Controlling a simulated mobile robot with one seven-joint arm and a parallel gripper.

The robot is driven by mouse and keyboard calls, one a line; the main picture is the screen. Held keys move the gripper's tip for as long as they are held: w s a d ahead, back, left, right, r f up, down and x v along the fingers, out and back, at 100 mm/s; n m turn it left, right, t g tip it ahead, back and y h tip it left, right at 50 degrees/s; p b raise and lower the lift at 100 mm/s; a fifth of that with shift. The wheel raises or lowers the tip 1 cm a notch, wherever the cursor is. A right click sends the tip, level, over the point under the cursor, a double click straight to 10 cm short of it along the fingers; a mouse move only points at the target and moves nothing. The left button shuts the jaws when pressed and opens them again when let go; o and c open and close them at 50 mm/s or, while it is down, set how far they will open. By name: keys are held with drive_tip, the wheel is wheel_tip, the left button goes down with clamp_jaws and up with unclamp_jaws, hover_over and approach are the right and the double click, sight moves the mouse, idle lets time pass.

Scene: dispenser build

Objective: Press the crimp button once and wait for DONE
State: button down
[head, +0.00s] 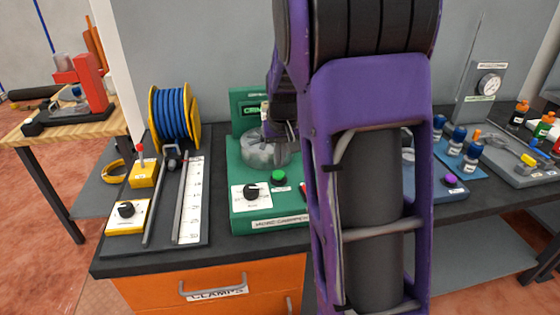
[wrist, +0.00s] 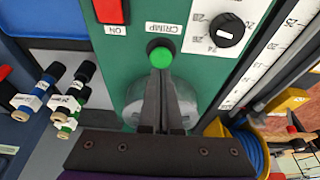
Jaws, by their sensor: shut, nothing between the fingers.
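The green crimp button (head: 279,176) sits on the front deck of the green hose crimper (head: 243,165). In the wrist view the button (wrist: 160,57) is fully in sight beside a label reading CRIMP. My gripper (wrist: 160,76) is shut and empty, its fingertips appearing just short of the button in that view. In the head view my gripper (head: 291,132) is partly hidden by my arm and hangs over the clear round crimp head, behind the button. The crimper's display (head: 251,110) is lit green, but its text is partly hidden and not readable in full.
A black dial (head: 251,191) is left of the button. A red ON switch (wrist: 108,10) is on its other side. A blue hose reel (head: 174,115) and a ruler (head: 189,200) stand left. Small bottles (head: 470,155) stand right. My arm hides the crimper's right side.

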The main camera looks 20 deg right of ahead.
drive_tip(key=v, duration=1)
drive_tip(key=shift+w+p, duration=0.15)
drive_tip(key=shift+p, duration=0.15)
drive_tip(key=shift+w+r, duration=0.1)
drive_tip(key=shift+r, duration=0.05)
